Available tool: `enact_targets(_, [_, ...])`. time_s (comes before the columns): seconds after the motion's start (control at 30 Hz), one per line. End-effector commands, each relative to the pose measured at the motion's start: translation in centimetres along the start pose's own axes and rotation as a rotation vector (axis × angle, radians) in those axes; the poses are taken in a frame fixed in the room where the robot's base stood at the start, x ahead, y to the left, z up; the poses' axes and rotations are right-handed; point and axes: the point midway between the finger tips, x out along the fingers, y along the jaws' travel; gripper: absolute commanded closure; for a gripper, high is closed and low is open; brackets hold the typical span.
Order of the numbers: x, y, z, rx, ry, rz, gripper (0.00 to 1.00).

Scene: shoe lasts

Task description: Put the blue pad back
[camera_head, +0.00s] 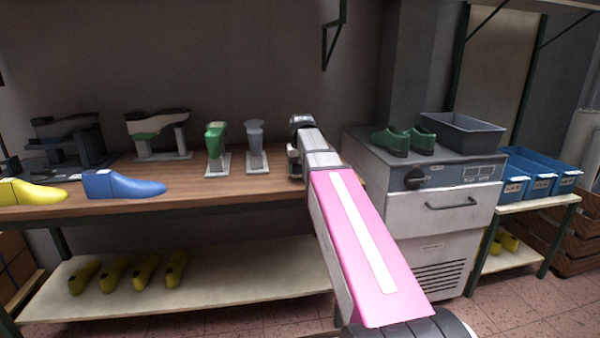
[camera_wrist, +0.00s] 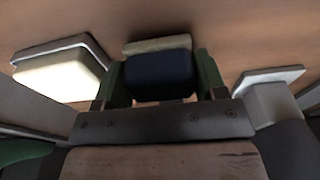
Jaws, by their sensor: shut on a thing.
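In the wrist view, my gripper (camera_wrist: 161,88) has its two green fingers on either side of a dark navy block, which I take to be the blue pad (camera_wrist: 160,76). A tan piece shows just beyond the pad, close to the brown wooden surface. In the head view, my pink arm reaches to the right end of the wooden bench (camera_head: 190,184) and hides the fingers and the pad. A grey-blue upright form on a pale stand (camera_head: 254,143) is just left of my wrist. A green one on a similar stand (camera_head: 216,145) is further left.
A yellow last (camera_head: 30,192) and a blue last (camera_head: 122,185) lie at the bench's left front. Two machines (camera_head: 160,133) stand behind them. To the right, a grey cabinet (camera_head: 436,215) carries green shoes (camera_head: 396,140) and a grey tray (camera_head: 463,133). Blue bins (camera_head: 540,183) stand beyond.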

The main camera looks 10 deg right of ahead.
Motion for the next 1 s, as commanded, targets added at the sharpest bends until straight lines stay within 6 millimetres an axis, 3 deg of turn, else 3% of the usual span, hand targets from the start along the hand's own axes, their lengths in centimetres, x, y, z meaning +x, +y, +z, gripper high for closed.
enact_targets(0.1, [1.2, 0.0, 0.2, 0.0, -0.001, 0.0, 0.57])
enact_targets(0.47, [1.5, 0.0, 0.2, 0.0, 0.0, 0.0, 0.57])
enact_targets(0.5, [1.4, 0.0, 0.2, 0.0, 0.0, 0.0, 0.22])
enact_targets(0.53, [1.4, 0.0, 0.2, 0.0, 0.0, 0.0, 0.12])
enact_targets(0.87, [1.3, 0.0, 0.1, 0.0, 0.0, 0.0, 0.09])
enact_targets(1.0, [0.3, 0.0, 0.1, 0.0, 0.002, 0.0, 0.09])
